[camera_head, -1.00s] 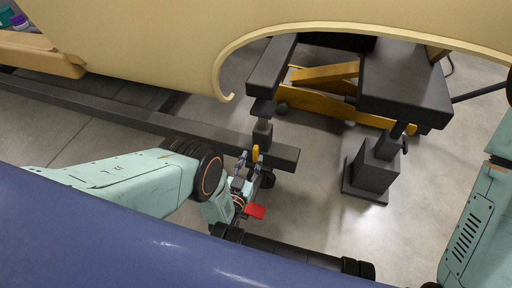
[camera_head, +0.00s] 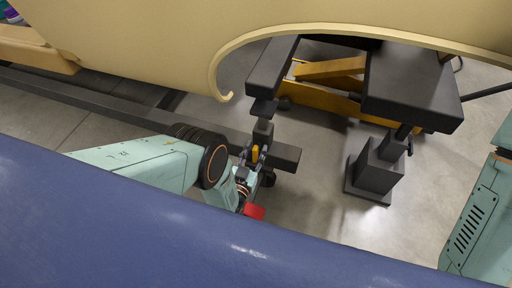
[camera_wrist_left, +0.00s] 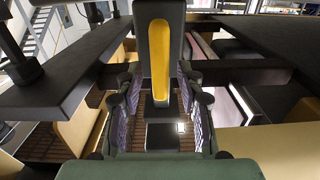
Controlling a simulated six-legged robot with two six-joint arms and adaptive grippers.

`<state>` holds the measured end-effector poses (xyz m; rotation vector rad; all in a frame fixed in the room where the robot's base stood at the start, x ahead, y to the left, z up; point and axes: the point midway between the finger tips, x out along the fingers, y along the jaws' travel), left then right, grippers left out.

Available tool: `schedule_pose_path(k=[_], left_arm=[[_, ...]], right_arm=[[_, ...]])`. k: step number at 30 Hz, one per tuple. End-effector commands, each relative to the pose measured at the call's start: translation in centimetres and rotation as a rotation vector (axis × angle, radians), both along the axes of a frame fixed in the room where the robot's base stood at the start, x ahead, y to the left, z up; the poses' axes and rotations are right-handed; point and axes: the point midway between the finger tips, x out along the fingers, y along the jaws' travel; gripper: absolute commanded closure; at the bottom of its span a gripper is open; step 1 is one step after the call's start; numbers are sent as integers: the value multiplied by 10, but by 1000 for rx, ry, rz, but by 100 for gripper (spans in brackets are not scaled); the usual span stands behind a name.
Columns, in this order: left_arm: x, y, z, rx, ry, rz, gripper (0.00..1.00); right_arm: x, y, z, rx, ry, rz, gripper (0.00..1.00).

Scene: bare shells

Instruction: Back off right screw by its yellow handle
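The yellow handle (camera_head: 255,153) is small and upright on a dark screw fitting near the end of a dark beam (camera_head: 285,156). In the left wrist view the yellow handle (camera_wrist_left: 160,62) stands upright in the middle, in front of a dark block. My left gripper (camera_head: 254,160) is at the handle, with a finger on each side of it. In the left wrist view the fingers of my left gripper (camera_wrist_left: 159,88) are apart, with visible gaps between them and the handle. My right gripper is out of view.
A tan body shell (camera_head: 150,45) hangs over the scene. A dark stand (camera_head: 375,170) and a dark platform (camera_head: 412,88) on a yellow frame (camera_head: 335,70) are to the right. Grey floor (camera_head: 320,190) is clear between the beam and the stand.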

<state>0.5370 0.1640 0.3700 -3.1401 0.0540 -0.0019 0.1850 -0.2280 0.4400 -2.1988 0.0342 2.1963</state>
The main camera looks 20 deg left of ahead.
Motion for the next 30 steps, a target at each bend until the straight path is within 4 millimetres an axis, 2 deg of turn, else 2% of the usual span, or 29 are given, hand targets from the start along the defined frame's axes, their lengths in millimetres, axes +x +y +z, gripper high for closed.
schedule_pose_path(k=[8,21,30], left_arm=[[-2,0,0,0,0,0,62],[-1,0,0,0,0,0,99],[0,0,0,-1,-1,0,100]], right_arm=[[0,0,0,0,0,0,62],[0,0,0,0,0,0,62],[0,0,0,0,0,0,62]])
